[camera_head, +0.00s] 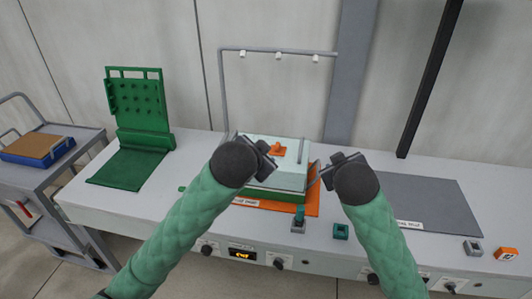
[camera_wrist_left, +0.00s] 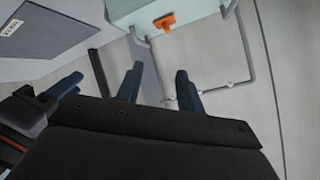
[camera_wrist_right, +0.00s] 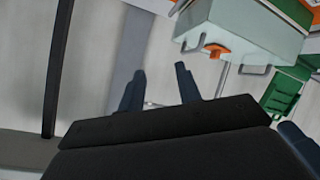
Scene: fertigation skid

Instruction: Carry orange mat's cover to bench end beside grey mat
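The cover (camera_head: 295,158) is a pale mint box with an orange knob on top and grey side handles. It sits over a green base on the orange mat (camera_head: 313,203). It also shows in the left wrist view (camera_wrist_left: 190,8) and the right wrist view (camera_wrist_right: 240,28). The grey mat (camera_head: 440,205) lies flat on the right part of the bench. My left gripper (camera_head: 270,158) is at the cover's left side, hiding part of it. My right gripper (camera_head: 330,166) is near the right handle. Both wrist views show spread fingers with no handle clearly between them.
A green panel and mat (camera_head: 130,168) occupy the bench's left part. A grey lamp frame (camera_head: 222,90) rises behind the cover. Small blocks (camera_head: 340,231) lie along the front edge, with another grey block (camera_head: 472,247) at the right. A cart (camera_head: 55,185) stands left.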

